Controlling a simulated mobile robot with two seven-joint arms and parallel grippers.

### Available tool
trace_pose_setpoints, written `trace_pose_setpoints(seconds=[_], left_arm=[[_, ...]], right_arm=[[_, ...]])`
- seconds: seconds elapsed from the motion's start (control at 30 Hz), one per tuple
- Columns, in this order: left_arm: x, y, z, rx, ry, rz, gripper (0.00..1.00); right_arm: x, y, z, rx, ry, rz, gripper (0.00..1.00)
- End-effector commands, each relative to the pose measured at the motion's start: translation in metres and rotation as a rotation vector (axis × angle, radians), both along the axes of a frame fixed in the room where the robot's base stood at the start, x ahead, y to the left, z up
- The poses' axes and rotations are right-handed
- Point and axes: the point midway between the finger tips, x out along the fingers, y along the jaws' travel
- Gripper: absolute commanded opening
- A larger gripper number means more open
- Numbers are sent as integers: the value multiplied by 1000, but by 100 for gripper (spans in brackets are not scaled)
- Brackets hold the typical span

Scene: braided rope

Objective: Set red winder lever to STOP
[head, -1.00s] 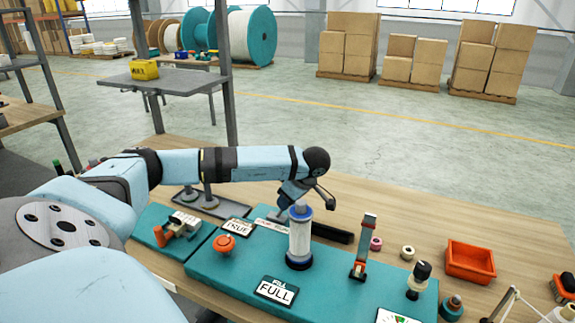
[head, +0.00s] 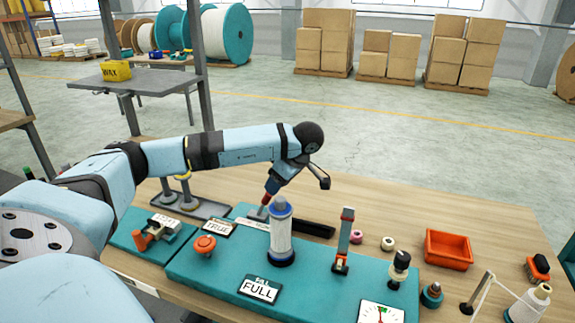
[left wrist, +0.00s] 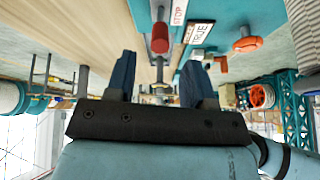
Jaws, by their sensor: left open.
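The red winder lever's grip (head: 272,186) shows just below my left gripper in the head view, on a thin metal stem rising from the teal board behind the blue-and-white spool. In the left wrist view, the red grip (left wrist: 160,38) lies in line with the gap between the fingers, at about the fingertips. I cannot tell whether they touch it. My left gripper (left wrist: 158,72) is open, its two dark blue fingers apart. A white label reading STOP in red (left wrist: 179,12) lies beside the lever. My right gripper is out of view.
The spool (head: 281,235) stands close in front of the lever. A TRUE plate (head: 220,229), an orange knob (head: 205,245) and a FULL plate (head: 260,289) sit on the board. An upright red-and-grey lever (head: 345,240) stands farther right.

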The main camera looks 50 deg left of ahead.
Motion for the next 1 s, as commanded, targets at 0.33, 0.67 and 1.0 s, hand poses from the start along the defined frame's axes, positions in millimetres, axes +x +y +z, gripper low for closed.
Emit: trace_pose_setpoints(seconds=[0.33,0.67,1.0], left_arm=[[11,-23,52,1,-4,-1,48],[14,-28,60,1,-1,0,48],[13,-28,60,1,0,1,48]], right_arm=[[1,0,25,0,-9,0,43],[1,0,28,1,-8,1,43],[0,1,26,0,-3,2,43]])
